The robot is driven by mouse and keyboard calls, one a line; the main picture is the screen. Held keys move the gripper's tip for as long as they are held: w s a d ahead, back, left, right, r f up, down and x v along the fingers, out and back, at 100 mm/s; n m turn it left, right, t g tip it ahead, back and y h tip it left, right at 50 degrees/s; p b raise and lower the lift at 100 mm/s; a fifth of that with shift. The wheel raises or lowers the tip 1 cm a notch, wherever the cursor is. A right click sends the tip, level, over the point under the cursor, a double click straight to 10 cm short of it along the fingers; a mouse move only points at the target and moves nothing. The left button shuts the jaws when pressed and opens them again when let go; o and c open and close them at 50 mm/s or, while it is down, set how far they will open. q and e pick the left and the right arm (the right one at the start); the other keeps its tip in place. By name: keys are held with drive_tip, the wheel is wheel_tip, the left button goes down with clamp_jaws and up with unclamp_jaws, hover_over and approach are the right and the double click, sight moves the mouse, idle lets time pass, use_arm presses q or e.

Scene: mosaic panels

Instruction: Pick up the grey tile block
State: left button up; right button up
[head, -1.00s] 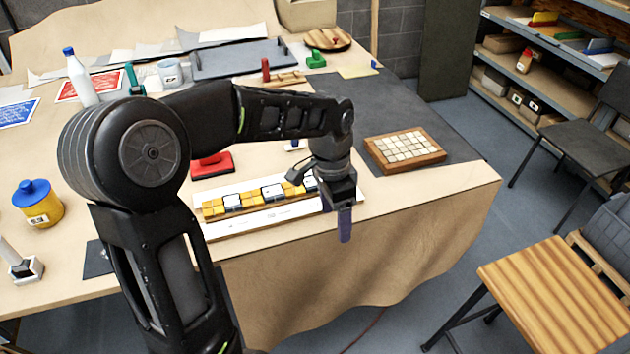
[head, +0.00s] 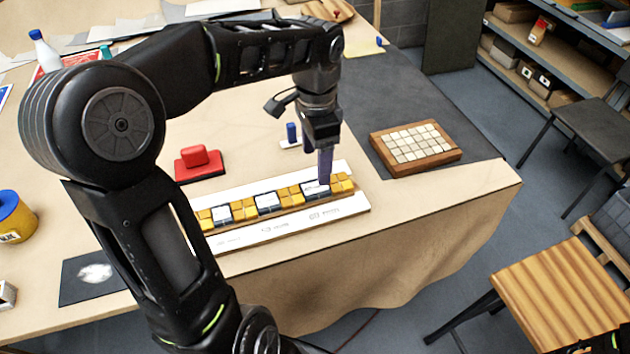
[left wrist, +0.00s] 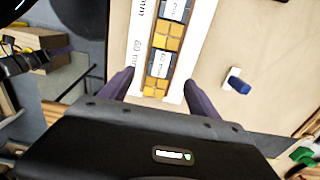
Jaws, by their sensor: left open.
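Several pale grey-white tile blocks with dark sides sit between yellow blocks in a row on a white board (head: 345,207). The rightmost grey tile block (head: 312,189) is right by my left gripper's fingertips. My left gripper (head: 325,166) points down over the right part of the row. In the left wrist view, a grey tile block (left wrist: 158,64) lies between the two open purple fingers (left wrist: 159,82), with yellow blocks (left wrist: 167,36) on both sides. I cannot tell whether the fingers touch it. A dark arm part at the wrist view's left edge seems to be my right gripper (left wrist: 50,55).
A wooden tray of pale tiles (head: 375,146) stands on a dark mat to the right. A red stamp-like block (head: 197,162) and a small blue-knobbed piece (head: 291,133) stand behind the row. A yellow pot (head: 14,218) stands at left. The table's front edge is close to the board.

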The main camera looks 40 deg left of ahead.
sight(315, 187)
use_arm(q)
drive_tip(key=shift+f, duration=1.35)
drive_tip(key=shift+f, duration=0.1)
wheel_tip(315, 187, down, 5)
drive_tip(key=shift+a+p, duration=0.15)
drive_tip(key=shift+p, duration=0.5)
drive_tip(key=shift+c, duration=0.4)
drive_tip(key=c, duration=1.5)
drive_tip(key=shift+o, duration=0.2)
wheel_tip(315, 187, up, 10)
drive_tip(key=b, duration=0.1)
